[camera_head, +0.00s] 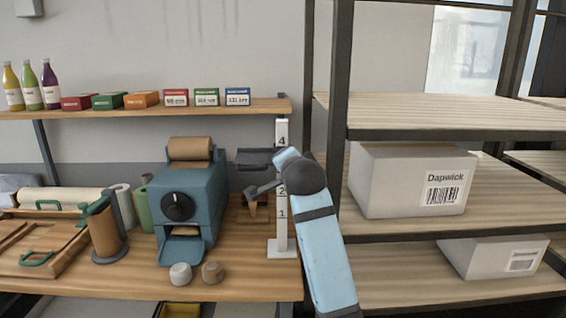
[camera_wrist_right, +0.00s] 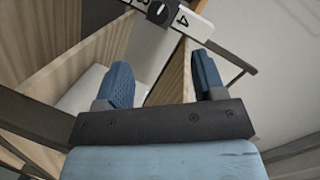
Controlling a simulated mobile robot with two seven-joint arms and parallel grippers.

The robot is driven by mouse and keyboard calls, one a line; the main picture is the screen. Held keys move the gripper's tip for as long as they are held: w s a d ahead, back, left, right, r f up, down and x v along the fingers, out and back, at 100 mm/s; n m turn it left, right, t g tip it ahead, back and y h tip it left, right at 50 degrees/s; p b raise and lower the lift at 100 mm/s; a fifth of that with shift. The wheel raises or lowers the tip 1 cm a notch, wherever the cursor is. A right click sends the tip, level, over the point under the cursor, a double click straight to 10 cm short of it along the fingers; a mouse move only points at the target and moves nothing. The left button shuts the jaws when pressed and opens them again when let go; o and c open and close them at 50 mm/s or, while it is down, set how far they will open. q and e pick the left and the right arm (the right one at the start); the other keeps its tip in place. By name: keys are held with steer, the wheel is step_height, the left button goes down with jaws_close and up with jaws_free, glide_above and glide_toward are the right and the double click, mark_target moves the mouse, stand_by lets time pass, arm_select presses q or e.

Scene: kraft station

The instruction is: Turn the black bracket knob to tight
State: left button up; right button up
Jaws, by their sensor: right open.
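A white upright post with black numbers (camera_head: 281,230) stands at the right end of the packing table, with a dark flat bracket (camera_head: 256,157) near its top. In the right wrist view the post (camera_wrist_right: 190,20) crosses the top, and a round black knob with a pale slot (camera_wrist_right: 158,12) sits on it between the numbers 3 and 4. My right gripper (camera_wrist_right: 162,80) is open and empty, its two blue fingers spread below the knob and apart from it. In the head view my right arm covers part of the post and hides the knob. My left gripper is not in view.
A blue paper dispenser (camera_head: 188,200) with its own black dial (camera_head: 177,207) stands left of the post. A shelf with small boxes (camera_head: 175,107) runs above. A rack (camera_head: 450,133) with cartons (camera_head: 410,190) stands close on the right.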

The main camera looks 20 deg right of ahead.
steer(key=p+x, duration=0.1)
steer(key=x, duration=1.1)
steer(key=shift+w+f, duration=0.15)
steer(key=shift+w, duration=0.15)
steer(key=c, duration=0.9)
steer(key=m+t+y+p, duration=0.1)
steer(key=m, duration=0.3)
steer(key=shift+d+m, duration=0.15)
steer(key=shift+m, duration=0.15)
steer(key=o, duration=0.9)
